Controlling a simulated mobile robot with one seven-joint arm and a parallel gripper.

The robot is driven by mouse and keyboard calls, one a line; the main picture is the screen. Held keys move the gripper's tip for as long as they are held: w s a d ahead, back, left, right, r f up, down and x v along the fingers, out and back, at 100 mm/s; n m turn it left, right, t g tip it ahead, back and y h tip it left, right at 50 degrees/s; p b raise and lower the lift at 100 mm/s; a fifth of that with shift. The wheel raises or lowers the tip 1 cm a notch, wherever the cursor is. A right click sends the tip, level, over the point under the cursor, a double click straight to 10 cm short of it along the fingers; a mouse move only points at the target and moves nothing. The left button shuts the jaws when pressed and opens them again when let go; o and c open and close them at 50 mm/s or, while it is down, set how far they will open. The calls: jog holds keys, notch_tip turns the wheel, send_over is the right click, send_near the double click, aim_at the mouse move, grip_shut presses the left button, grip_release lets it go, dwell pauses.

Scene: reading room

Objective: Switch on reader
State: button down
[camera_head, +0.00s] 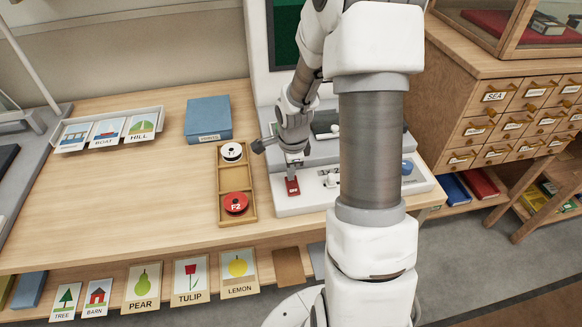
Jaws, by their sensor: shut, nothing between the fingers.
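The reader (283,207) is a pale grey-white machine on the right part of the wooden table, with a dark green screen (284,35) at its back. A red switch (293,189) sits at the left of its front panel, with small white lettering that looks like "OFF". My gripper (293,172) is shut and empty, pointing down just above or at the back edge of the red switch. I cannot tell whether the fingertips touch it. My arm hides much of the reader's middle and right.
A wooden tray (223,185) beside the reader holds a white spool (232,152) and a red spool (236,203) marked "P2". Behind it lies a blue box (208,118). A picture-card rack (110,130) stands at back left. A drawer cabinet (450,95) stands right. The table's left middle is clear.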

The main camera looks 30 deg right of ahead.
dwell(0.3)
jog(key=shift+w+f+g+p, duration=0.2)
jog(key=shift+f+g+p, duration=0.15)
jog(key=shift+g, duration=0.15)
jog(key=shift+r, duration=0.1)
jog(key=shift+s, duration=0.1)
jog(key=shift+s+a+r, duration=0.15)
jog(key=shift+s+r, duration=0.15)
jog(key=shift+s, duration=0.35)
jog(key=shift+r, duration=0.1)
notch_tip(320, 180, up, 14)
jog(key=w+p, duration=0.2)
jog(key=p, duration=0.1)
jog(key=shift+w+d+f+p, duration=0.2)
jog(key=shift+d+p, duration=0.15)
jog(key=shift+p, duration=0.05)
